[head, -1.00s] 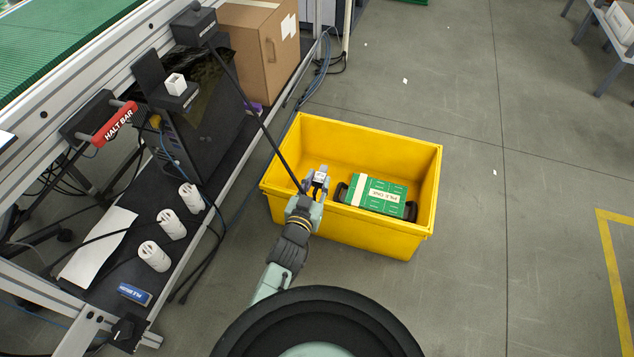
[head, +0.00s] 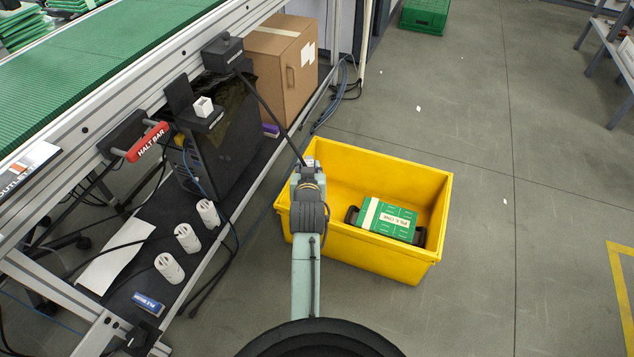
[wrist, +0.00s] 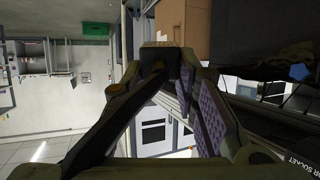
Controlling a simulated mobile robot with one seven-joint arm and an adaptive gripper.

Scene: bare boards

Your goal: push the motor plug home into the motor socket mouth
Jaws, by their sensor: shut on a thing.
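My gripper (head: 308,163) is over the left end of the yellow bin, with my arm hiding most of it. A black cable (head: 268,122) runs down to it from a black box on the conveyor frame. In the wrist view the jaws (wrist: 165,58) hold a small dark piece at their tips; I take it to be the motor plug, its shape unclear. A white block with an opening (head: 203,106) on a black bracket, likely the motor socket mouth, is up and left of my gripper, well apart. A partly cut-off label (wrist: 300,165) ends in "OR SOCKET".
The yellow bin (head: 395,265) holds a green box (head: 388,216). The conveyor frame's red halt bar (head: 147,142), lower shelf with several white cylinders (head: 187,238), and cardboard box (head: 283,60) stand at left. Loose cables hang by the shelf.

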